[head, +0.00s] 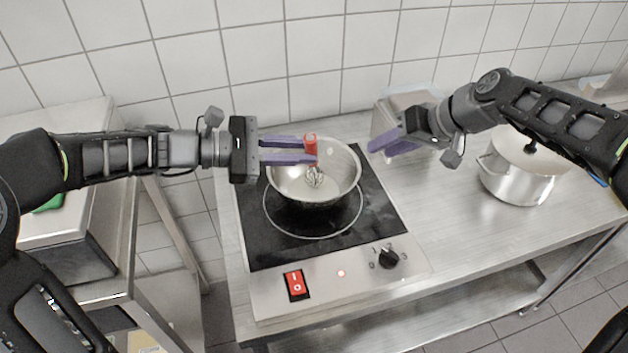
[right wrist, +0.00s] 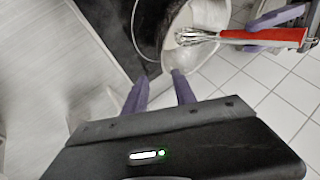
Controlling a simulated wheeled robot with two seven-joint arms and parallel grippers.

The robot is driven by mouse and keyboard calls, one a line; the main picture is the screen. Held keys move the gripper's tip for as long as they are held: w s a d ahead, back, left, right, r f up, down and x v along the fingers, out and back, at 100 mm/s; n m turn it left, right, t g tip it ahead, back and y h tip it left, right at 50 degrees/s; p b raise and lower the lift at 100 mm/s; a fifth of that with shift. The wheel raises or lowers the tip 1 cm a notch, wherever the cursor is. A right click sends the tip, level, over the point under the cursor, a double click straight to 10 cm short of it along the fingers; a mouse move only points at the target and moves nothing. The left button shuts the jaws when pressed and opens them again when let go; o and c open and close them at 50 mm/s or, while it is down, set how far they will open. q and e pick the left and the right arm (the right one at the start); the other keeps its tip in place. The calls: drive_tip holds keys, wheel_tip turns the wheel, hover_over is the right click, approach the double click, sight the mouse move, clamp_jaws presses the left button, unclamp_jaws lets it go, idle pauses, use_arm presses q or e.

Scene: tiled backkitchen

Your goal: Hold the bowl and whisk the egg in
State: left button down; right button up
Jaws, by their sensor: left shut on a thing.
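The steel bowl (head: 345,184) sits on the black hob. It also shows in the right wrist view (right wrist: 181,58). The whisk (head: 311,148) has a red handle and its wire head is inside the bowl. My left gripper (head: 314,151) is shut on the whisk's red handle, which shows between its purple fingers in the right wrist view (right wrist: 268,35). My right gripper (head: 373,148) is open and empty, just right of the bowl's rim, with its fingers (right wrist: 160,76) pointing towards the bowl. Pale contents show in the bowl; I cannot make out egg clearly.
The hob (head: 270,235) has a red switch (head: 296,285) and a black knob (head: 389,259) in front. A lidded pot (head: 515,185) stands at the right and a metal container (head: 390,112) behind my right gripper. The steel counter (head: 450,225) between hob and pot is clear.

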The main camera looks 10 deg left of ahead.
drive_tip(key=shift+s+d+r, duration=0.15)
drive_tip(key=shift+d+r, duration=0.15)
drive_tip(key=shift+r, duration=0.05)
drive_tip(key=v, duration=1.2)
drive_tip(key=shift+r, duration=0.1)
